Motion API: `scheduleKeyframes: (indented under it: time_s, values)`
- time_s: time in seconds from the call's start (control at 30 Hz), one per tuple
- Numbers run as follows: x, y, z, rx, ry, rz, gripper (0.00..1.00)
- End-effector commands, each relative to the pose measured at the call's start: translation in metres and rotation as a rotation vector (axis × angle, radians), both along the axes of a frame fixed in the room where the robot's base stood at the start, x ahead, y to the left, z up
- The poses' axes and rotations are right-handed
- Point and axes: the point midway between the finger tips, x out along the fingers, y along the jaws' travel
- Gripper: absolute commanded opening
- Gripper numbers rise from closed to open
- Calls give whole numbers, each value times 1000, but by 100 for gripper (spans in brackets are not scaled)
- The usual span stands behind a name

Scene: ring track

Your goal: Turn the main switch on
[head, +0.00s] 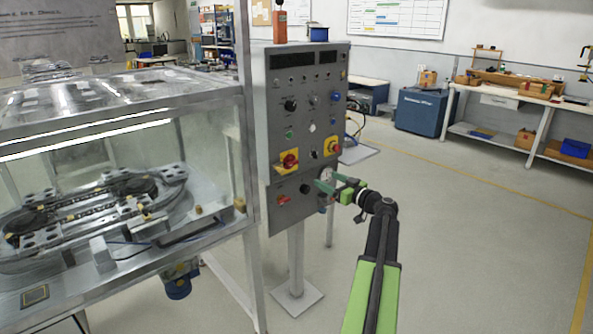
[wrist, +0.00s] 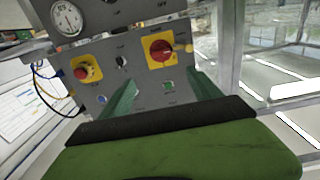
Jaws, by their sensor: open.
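The control panel (head: 310,110) stands upright on a post right of the glass-walled machine. A red rotary knob on a yellow plate (head: 288,160), which looks like the main switch, is on the panel's lower left; it also shows in the wrist view (wrist: 160,50). Its label is too small to read. A red button on a second yellow plate (head: 332,146) sits to its right and shows at left in the wrist view (wrist: 85,70). My gripper (head: 322,186) is open in front of the panel's lower part. In the wrist view, its green fingers (wrist: 165,92) are apart and empty.
A round gauge (wrist: 68,18) is on the panel near my gripper. The machine frame's metal post (head: 247,170) stands close to the panel's left edge. A blue cabinet (head: 422,111) and workbench (head: 515,95) stand behind right. The floor at right is clear.

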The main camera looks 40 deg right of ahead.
Motion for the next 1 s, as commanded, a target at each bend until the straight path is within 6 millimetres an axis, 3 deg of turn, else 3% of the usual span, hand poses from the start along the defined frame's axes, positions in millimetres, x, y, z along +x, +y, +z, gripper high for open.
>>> scheduleKeyframes:
  time_s: [0.17,0.7,1.0]
  values:
    - [23,-1,0,1,2,5,73]
    - [153,-9,0,2,3,8,73]
    - [176,-9,0,2,3,7,73]
